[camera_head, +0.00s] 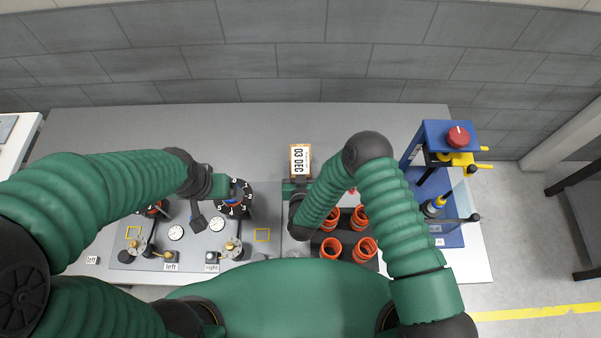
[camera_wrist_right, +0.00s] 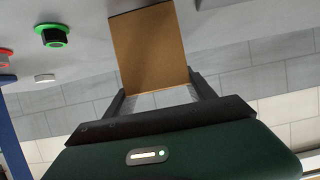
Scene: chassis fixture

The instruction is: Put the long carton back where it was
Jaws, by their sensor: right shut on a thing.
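The long carton (camera_head: 300,160) stands near the middle of the grey bench in the head view, showing an orange-edged white face with "03 DEC" on it. In the right wrist view its plain brown side (camera_wrist_right: 152,48) rises between the two fingers. My right gripper (camera_head: 299,182) is shut on the carton's near end; its fingers also show in the wrist view (camera_wrist_right: 160,92). Whether the carton touches the bench is unclear. My left gripper (camera_head: 235,199) is at a black dial on the left panel; its fingers are too hidden to tell open from shut.
Orange ring-shaped parts (camera_head: 365,249) sit in a dark holder beneath my right forearm. A blue press stand (camera_head: 434,134) with a red knob is at the right. Gauges and brass valves (camera_head: 233,246) stand on the left panel. The back of the bench (camera_head: 240,125) is clear.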

